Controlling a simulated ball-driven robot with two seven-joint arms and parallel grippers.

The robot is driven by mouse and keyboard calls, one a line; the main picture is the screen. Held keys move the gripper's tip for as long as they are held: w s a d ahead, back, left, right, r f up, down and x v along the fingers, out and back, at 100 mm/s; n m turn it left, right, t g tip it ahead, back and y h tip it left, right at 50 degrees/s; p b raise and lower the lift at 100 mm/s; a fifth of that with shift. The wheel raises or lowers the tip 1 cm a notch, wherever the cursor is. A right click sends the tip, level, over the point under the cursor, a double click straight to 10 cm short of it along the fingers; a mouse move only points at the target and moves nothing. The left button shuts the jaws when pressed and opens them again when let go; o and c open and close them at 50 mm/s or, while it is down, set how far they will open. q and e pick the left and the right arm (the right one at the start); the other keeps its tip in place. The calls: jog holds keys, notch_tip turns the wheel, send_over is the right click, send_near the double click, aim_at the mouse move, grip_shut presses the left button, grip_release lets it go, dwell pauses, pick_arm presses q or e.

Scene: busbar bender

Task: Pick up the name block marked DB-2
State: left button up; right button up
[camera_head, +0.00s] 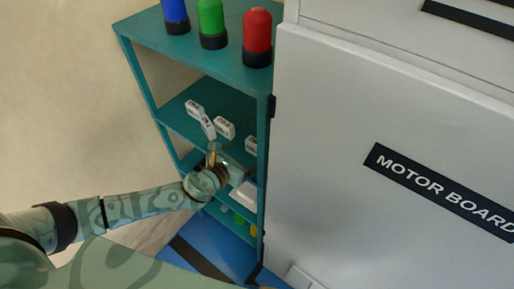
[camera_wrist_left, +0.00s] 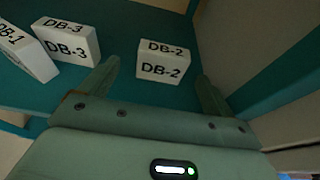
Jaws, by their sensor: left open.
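The white name block marked DB-2 (camera_wrist_left: 164,62) stands on a teal shelf in the left wrist view, its label facing me. My left gripper (camera_wrist_left: 158,78) is open, with one finger to each side of the block in the picture. The block looks beyond the fingertips, and I see no contact. In the head view, my left gripper (camera_head: 213,152) is at the shelf front, just below the white blocks. The labels there are too small to tell which block is DB-2. My right gripper is out of view.
Left of DB-2 are a block marked DB-3 (camera_wrist_left: 70,42) and a tilted block marked DB-1 (camera_wrist_left: 27,52), close together. The teal rack (camera_head: 180,122) has coloured lamps on top, including a red one (camera_head: 257,35). A grey cabinet (camera_head: 345,90) marked MOTOR BOARD stands right of it.

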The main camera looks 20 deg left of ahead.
aim_at(254, 147)
pick_arm(q)
jog(key=x, duration=0.5)
jog(key=shift+w+d+r, duration=0.2)
jog(key=shift+w+d, duration=0.15)
jog(key=shift+s, duration=0.1)
jog(key=c, duration=1.1)
